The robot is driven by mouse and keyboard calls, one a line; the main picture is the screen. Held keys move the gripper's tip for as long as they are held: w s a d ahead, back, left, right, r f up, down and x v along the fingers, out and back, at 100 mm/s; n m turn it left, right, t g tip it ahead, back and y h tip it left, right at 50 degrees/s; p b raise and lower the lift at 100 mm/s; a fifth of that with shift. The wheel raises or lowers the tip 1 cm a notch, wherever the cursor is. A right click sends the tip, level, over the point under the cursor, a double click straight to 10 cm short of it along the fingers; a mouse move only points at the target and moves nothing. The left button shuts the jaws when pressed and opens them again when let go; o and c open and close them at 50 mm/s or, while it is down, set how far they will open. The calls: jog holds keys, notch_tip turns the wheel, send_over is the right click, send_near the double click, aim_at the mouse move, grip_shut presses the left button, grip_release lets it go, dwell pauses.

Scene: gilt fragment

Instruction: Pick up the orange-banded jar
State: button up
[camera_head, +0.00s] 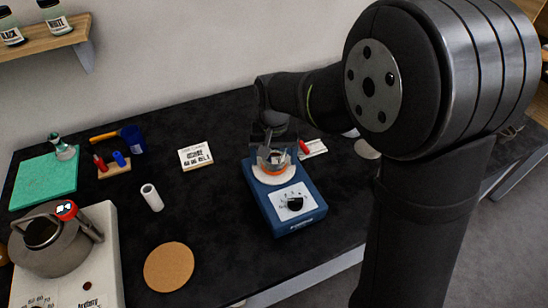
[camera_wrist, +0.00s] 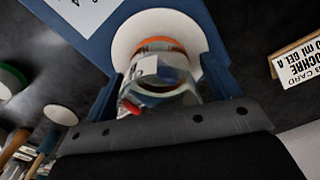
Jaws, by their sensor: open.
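The orange-banded jar (camera_head: 272,170) is a clear glass vessel with an orange band low down. It stands upright on the white round plate (camera_head: 258,175) of a blue stirrer-like device (camera_head: 309,214). In the wrist view, the jar (camera_wrist: 160,72) shows its orange band (camera_wrist: 157,43), a pale label and a glassy rim. My gripper (camera_head: 271,148) is open, reaching down over the jar from behind in the head view.
A lettered card (camera_head: 195,157) stands left of the device. A red-ended item (camera_head: 304,147) lies close behind the device. Dark tabletop is clear between the cork mat and device.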

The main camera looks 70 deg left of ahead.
jog(key=c, duration=1.2)
jog(key=shift+r, duration=0.1)
